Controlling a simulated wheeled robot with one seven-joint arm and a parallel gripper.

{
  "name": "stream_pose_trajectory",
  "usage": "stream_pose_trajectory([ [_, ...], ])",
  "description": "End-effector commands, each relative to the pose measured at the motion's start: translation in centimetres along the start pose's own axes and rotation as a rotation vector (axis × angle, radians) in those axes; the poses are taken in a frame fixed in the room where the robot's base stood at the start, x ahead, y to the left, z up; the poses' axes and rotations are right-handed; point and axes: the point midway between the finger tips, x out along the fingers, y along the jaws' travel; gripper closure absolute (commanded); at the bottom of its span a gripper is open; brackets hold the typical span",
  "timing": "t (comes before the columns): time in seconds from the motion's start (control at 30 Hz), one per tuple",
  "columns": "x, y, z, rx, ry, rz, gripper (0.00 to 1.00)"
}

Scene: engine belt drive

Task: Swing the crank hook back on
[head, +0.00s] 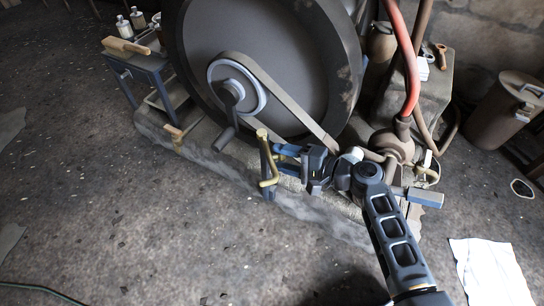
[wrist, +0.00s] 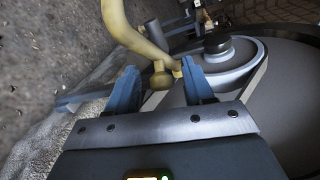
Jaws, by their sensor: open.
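A brass bent piece (head: 264,160), which looks like the crank hook, stands upright beside a dark blue post at the front of the stone base. In the wrist view the brass piece (wrist: 132,35) curves down from the top to a round knob (wrist: 160,80). My gripper (head: 276,152) is at the brass piece from the right. In the wrist view the two blue fingers of my gripper (wrist: 160,77) are apart, with the knob in the space between their tips. I cannot tell whether either finger touches it.
A large dark flywheel (head: 275,60) with a belt (head: 290,103) and pale pulley (head: 258,98) stands just behind. A small blue table (head: 140,62) is at the left, a red hose (head: 402,50) and canister (head: 505,110) at the right. The front floor is mostly clear.

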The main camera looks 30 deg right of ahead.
Motion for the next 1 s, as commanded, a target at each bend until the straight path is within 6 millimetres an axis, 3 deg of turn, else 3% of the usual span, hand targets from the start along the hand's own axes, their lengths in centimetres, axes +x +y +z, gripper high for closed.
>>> stream_pose_trajectory([
  [0.23, 3.1, 0.1, 0.0, -0.001, 0.0, 0.0, 0.48],
  [0.6, 3.8, 0.0, 0.0, -0.001, 0.001, 0.001, 0.48],
  [1.0, 3.7, 0.2, 0.0, 0.001, 0.002, 0.004, 0.86],
])
